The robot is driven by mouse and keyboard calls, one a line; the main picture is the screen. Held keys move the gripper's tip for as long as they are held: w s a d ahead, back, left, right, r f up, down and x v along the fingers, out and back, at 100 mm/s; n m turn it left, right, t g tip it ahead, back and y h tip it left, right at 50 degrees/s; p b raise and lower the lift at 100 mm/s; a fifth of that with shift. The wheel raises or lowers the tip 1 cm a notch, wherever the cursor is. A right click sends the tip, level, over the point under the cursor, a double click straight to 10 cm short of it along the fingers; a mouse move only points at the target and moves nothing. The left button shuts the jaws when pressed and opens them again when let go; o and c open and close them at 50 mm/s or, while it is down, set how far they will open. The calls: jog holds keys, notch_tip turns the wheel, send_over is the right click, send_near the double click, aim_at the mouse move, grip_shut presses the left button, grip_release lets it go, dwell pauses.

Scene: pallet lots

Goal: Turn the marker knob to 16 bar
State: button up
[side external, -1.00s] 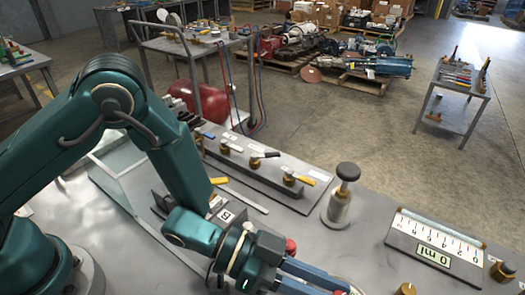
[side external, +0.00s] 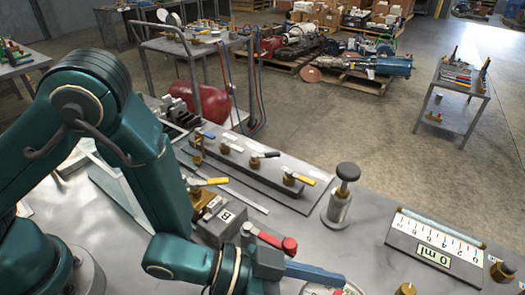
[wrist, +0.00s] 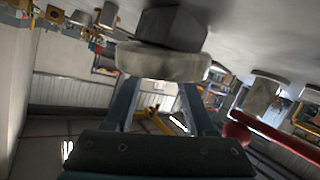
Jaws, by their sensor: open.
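A round white dial (side external: 320,289) shows partly at the bottom edge of the side external view, beneath my gripper. Its scale cannot be read, and no marker knob can be made out for sure. My gripper (wrist: 160,88) is open; in the side external view its blue fingers (side external: 315,273) reach over the dial. In the wrist view a thick pale disc (wrist: 160,64) on a dark block (wrist: 172,27) lies at the fingertips. I cannot tell whether it is between them or just beyond, or whether they touch it.
A red-handled valve (side external: 289,245) stands close behind my gripper, beside a grey block marked B (side external: 225,216). Bare bench lies between.

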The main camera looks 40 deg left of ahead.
jog(key=shift+s+n+t+y, duration=0.25)
jog(key=shift+n+t+y, duration=0.55)
jog(key=shift+y, duration=0.2)
jog(key=v, duration=0.4)
jog(key=shift+s+a+r, duration=0.15)
jog(key=shift+a+r, duration=0.05)
jog(key=shift+a, duration=0.1)
jog(key=shift+w+d+r+n, duration=0.15)
jog(key=shift+w+r+n, duration=0.15)
jog(key=shift+r, duration=0.25)
jog(key=shift+w+d+r+n, duration=0.2)
jog(key=shift+r+n, duration=0.2)
jog(key=shift+r, duration=0.15)
jog(key=w+a+r+n+t+y, duration=0.1)
jog(key=w+a+r+n+y, duration=0.25)
jog(key=w+a+r, duration=0.5)
jog(key=s+a+g+y, duration=0.1)
jog(key=s+a+y, duration=0.2)
jog(key=s+a, duration=0.2)
jog(key=s+a+n+g+y, duration=0.1)
jog(key=s+a, duration=0.5)
jog(key=a, duration=0.6)
jog(key=shift+s+a+f+g+y, duration=0.25)
jog(key=shift+f+g+y, duration=0.2)
jog(key=shift+g+y, duration=0.5)
jog(key=shift+n, duration=0.25)
